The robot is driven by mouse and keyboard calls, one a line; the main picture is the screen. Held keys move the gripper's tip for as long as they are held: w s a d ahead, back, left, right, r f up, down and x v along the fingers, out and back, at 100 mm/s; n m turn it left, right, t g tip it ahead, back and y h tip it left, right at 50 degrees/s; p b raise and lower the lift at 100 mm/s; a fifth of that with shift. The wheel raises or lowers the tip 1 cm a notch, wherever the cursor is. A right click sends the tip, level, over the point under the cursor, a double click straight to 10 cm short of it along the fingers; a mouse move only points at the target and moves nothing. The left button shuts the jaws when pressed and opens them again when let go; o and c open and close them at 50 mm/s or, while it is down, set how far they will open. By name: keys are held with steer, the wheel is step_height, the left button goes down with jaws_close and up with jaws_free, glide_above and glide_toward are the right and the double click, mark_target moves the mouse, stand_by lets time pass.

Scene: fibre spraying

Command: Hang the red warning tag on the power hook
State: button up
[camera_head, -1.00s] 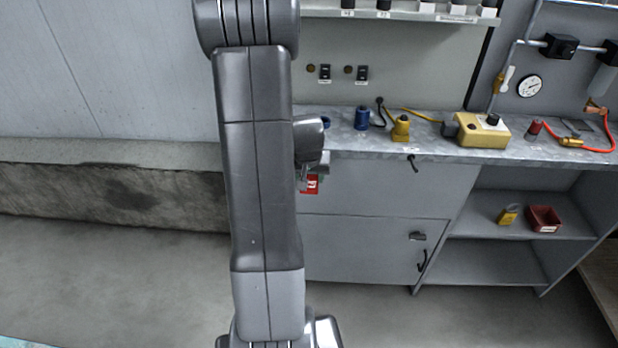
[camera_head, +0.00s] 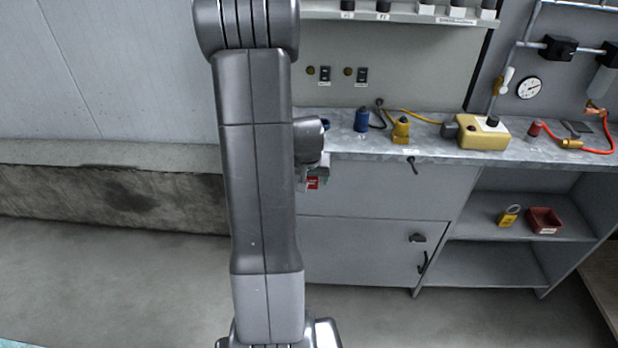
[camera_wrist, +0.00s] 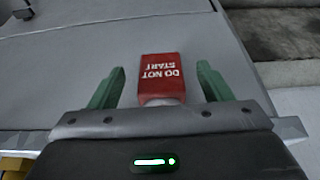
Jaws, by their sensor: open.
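The red warning tag (camera_wrist: 161,78) shows in the wrist view, its white "DO NOT START" lettering upside down. It lies between the two green fingers of my gripper (camera_wrist: 161,68), which are open with a gap on each side of it. In the head view the red tag (camera_head: 313,183) is a small patch at the front of the bench, partly covered by my gripper (camera_head: 312,172). What holds the tag up is hidden. A dark hook (camera_head: 413,165) is on the bench front under a small white label, to the right; I cannot read which hook it is.
The metal bench top (camera_head: 350,145) carries a blue canister (camera_head: 362,119), a yellow connector (camera_head: 401,130) and a yellow control box (camera_head: 483,133). A yellow padlock (camera_head: 508,216) and a red bin (camera_head: 544,220) are on the shelf below. The floor in front is clear.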

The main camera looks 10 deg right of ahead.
steer(key=v, duration=1.3)
steer(key=shift+r+p, duration=0.4)
steer(key=shift+p, duration=0.05)
steer(key=shift+s, duration=0.1)
steer(key=x, duration=1.3)
steer(key=shift+f+b, duration=0.3)
steer(key=shift+f, duration=0.05)
steer(key=shift+s+r, duration=0.1)
steer(key=shift+r, duration=0.1)
steer(key=shift+f, duration=0.1)
